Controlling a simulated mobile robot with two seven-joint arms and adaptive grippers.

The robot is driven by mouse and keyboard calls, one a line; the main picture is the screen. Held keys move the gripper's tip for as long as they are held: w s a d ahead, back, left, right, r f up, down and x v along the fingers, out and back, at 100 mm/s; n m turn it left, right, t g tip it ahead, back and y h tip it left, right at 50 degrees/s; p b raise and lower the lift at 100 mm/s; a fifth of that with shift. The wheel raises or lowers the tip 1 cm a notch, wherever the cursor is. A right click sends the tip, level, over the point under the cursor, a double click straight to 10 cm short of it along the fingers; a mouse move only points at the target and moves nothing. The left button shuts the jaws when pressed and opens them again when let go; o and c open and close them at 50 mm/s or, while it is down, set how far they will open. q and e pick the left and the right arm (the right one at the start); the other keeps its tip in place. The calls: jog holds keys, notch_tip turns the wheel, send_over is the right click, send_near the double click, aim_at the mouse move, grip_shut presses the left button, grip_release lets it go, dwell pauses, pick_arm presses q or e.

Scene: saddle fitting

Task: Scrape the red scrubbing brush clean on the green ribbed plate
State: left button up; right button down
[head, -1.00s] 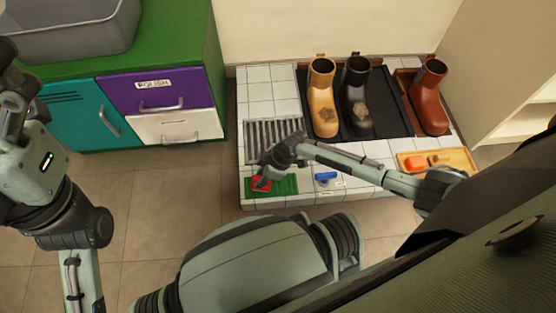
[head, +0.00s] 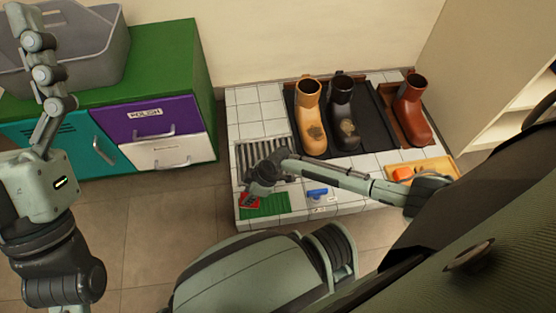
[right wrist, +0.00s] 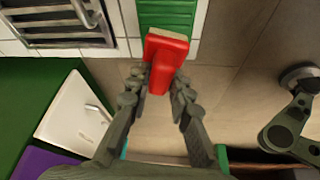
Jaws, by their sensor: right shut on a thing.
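The red scrubbing brush (head: 250,201) is at the left end of the green ribbed plate (head: 268,207), on the front edge of the tiled platform. My right gripper (head: 262,182) is shut on the brush and mostly hides the grip in the head view. In the right wrist view the red brush (right wrist: 166,58) sits between the fingers, with a pale strip at its far end. That end overlaps the near end of the green plate (right wrist: 167,14); I cannot tell whether it touches. My left gripper (head: 40,55) is at the upper left, its jaws unclear.
A metal grate (head: 262,152) lies behind the plate. A blue item (head: 317,193) is right of it. A tan boot (head: 309,115), a dark boot (head: 342,112) and a red-brown boot (head: 411,110) stand behind. An orange item (head: 402,174) lies on a yellow tray (head: 432,168). Cabinets (head: 150,125) stand left.

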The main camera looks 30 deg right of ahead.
aim_at(242, 195)
jog(key=shift+r+p, duration=0.85)
jog(key=shift+r, duration=0.1)
jog(key=shift+r+p, duration=0.35)
jog(key=shift+r, duration=0.05)
jog(key=shift+r+p, duration=0.6)
jog(key=shift+p, duration=0.05)
pick_arm(q)
jog(key=w+d+f+g+y, duration=0.2)
jog(key=w+f+g, duration=0.3)
jog(key=f+g, duration=0.3)
jog(key=shift+w+d+f+y+p, duration=0.25)
jog(key=shift+d+f+y+p, duration=0.05)
jog(key=shift+f, duration=0.8)
pick_arm(e)
jog(key=shift+r, duration=0.3)
jog(key=shift+r, duration=0.1)
